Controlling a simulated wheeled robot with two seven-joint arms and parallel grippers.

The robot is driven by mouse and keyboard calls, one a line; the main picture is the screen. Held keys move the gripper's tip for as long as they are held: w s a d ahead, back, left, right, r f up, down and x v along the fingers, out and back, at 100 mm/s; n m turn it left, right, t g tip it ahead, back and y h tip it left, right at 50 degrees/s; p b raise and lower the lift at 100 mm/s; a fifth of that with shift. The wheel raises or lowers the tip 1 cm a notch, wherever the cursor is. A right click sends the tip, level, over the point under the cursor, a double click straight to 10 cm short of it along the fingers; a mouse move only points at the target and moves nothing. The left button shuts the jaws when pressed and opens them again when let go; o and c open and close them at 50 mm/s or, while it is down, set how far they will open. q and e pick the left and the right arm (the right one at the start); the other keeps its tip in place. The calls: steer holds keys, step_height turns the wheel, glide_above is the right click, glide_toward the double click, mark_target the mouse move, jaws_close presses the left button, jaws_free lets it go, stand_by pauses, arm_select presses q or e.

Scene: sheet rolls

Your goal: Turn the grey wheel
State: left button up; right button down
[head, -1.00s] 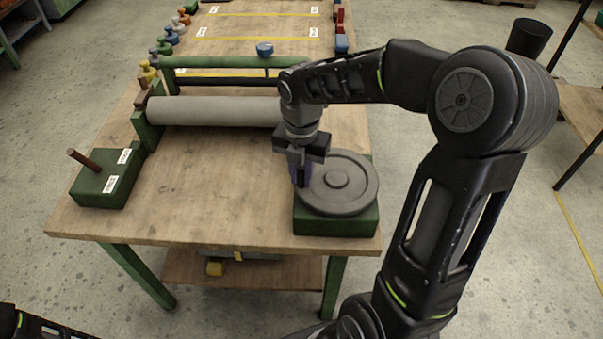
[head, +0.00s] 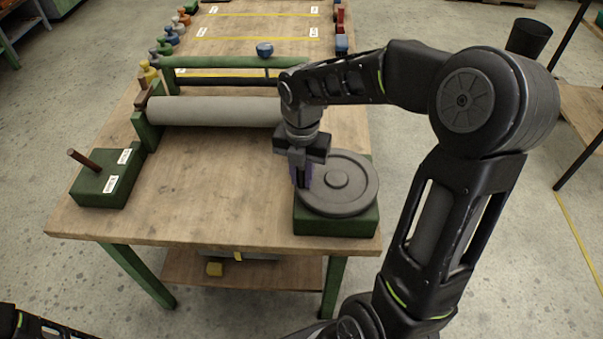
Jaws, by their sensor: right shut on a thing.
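The grey wheel (head: 352,172) lies flat on a green block (head: 338,222) at the right front corner of the wooden table. It has a round raised hub in its middle. My right gripper (head: 302,184) points down at the wheel's left rim and is shut there. Its fingers cover what they hold, and a purple part shows between them. My left gripper is out of view; only a dark piece of my arm shows at the bottom left.
A grey roll (head: 215,111) lies across a green frame behind the wheel. A green block with a brown peg (head: 84,159) stands at the table's left. Coloured knobbed pieces line the far left edge. The table's front middle is clear.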

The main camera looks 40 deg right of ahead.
mark_target(309, 196)
steer(key=shift+s+a+r+n, duration=0.1)
steer(key=shift+s+r+n, duration=0.05)
steer(key=shift+s+n, duration=0.3)
steer(key=shift+s+a+n+p, duration=0.1)
steer(key=shift+s+n+p, duration=0.3)
steer(key=shift+s, duration=0.85)
steer(key=c, duration=1.3)
jaws_free()
steer(key=shift+r, duration=3.8)
